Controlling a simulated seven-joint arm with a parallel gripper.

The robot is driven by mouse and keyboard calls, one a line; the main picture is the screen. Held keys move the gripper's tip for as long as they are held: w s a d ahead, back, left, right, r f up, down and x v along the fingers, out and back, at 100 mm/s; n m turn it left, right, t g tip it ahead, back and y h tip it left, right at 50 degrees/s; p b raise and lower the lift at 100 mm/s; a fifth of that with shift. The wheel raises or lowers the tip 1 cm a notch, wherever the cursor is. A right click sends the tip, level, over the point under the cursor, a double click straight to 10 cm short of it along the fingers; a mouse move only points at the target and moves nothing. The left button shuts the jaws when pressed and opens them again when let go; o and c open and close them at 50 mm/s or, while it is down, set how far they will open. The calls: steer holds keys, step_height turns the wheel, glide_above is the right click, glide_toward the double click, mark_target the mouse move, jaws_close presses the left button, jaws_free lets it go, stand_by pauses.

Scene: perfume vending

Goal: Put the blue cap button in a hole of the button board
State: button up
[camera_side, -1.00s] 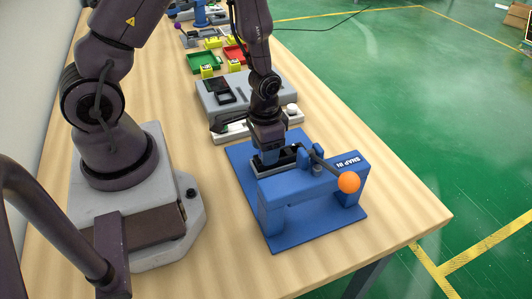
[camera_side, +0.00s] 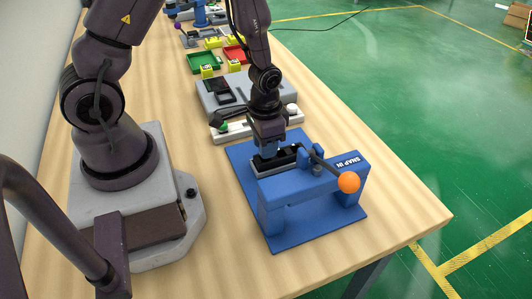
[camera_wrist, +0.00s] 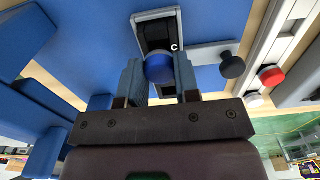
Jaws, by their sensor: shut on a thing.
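The blue cap button (camera_wrist: 158,69) is between my gripper's fingers in the wrist view. My gripper (camera_wrist: 158,82) is shut on it, and it also shows in the side view (camera_side: 270,148). The cap overlaps the near part of the grey-rimmed black button board (camera_wrist: 176,14), marked with a white C. I cannot tell whether the cap touches the board. In the side view the board (camera_side: 286,157) lies in the blue SNAP IN fixture (camera_side: 312,184), just below my fingers. The cap and any hole below it are hidden there.
A dark lever with an orange ball (camera_side: 349,182) sticks out across the fixture's front. Behind stand a white rail (camera_side: 262,129) with a green button and a grey box (camera_side: 245,92). Green (camera_side: 203,63) and red trays are farther back. The table's front right is clear.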

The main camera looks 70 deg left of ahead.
steer(key=shift+r, duration=1.9)
steer(key=a, duration=1.6)
steer(key=shift+w+d+f, duration=0.15)
steer(key=shift+w+f, duration=0.05)
steer(key=shift+f, duration=1.2)
steer(key=shift+w+d+f, duration=0.1)
steer(key=shift+w+f, duration=0.1)
steer(key=shift+f, duration=1.15)
steer(key=shift+f, duration=0.7)
steer(key=o, duration=1.4)
steer(key=shift+o, duration=0.2)
